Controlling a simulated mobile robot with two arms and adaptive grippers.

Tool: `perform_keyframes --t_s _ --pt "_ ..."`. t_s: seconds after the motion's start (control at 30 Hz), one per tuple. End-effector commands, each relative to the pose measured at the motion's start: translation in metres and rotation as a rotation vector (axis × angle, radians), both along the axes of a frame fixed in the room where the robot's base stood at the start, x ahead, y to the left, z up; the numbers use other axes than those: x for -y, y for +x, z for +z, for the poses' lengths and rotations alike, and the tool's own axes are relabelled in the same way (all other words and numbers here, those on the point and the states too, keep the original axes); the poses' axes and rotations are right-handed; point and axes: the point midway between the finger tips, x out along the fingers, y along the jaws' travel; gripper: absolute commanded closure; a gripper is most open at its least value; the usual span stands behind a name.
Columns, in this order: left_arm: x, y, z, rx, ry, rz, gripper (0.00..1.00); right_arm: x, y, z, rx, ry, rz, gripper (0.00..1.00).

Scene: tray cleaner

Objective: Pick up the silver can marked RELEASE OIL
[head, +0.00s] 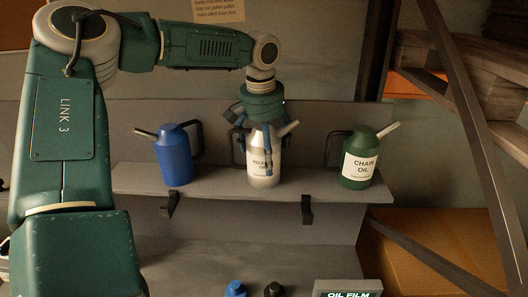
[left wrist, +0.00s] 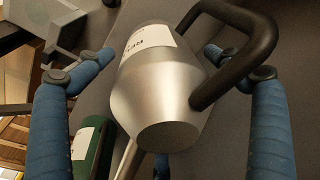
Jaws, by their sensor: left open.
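The silver can (head: 262,181) with a white RELEASE OIL label stands upright in the middle of the grey shelf. Its light spout points up to the right and its dark handle is partly hidden by my fingers. My left gripper (head: 257,143) is over the can from above, with its blue fingers spread around the upper body. In the left wrist view the can (left wrist: 165,85) fills the middle between the open fingers (left wrist: 158,57), with gaps visible at both sides. The black handle (left wrist: 235,50) lies close to the right finger. My right gripper is not in view.
A blue can (head: 173,158) stands to the left on the shelf (head: 215,187), and a green CHAIN OIL can (head: 359,165) to the right. Below are a blue and a black top and an OIL FILM display (head: 348,288). A metal rack frame stands at the right.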

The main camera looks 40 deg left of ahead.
Motion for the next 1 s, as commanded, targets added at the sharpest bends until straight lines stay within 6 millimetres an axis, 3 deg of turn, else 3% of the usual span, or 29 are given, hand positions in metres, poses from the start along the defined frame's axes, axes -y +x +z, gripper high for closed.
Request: perform_keyframes --t_s 0.07,0.2,0.47,0.57,0.83,0.87,1.0 --pt "-0.002 -0.002 -0.008 -0.006 -0.001 0.000 0.08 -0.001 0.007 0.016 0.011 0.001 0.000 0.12" --pt "-0.003 0.002 -0.026 -0.003 0.000 0.001 0.08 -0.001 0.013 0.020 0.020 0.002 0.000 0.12" --pt "-0.003 0.003 -0.031 0.000 0.000 0.001 0.08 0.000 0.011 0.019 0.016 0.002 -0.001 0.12" --pt "-0.003 0.003 -0.031 0.000 0.000 0.001 0.24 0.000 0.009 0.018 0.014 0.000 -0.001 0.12" --pt "-0.003 0.003 -0.031 0.000 0.001 0.001 0.78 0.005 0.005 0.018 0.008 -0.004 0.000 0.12" --pt "-0.004 0.003 -0.031 0.000 0.001 0.001 0.82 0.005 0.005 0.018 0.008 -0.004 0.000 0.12" --pt "-0.004 0.004 -0.029 0.006 0.002 0.000 0.83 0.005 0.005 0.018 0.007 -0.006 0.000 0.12"
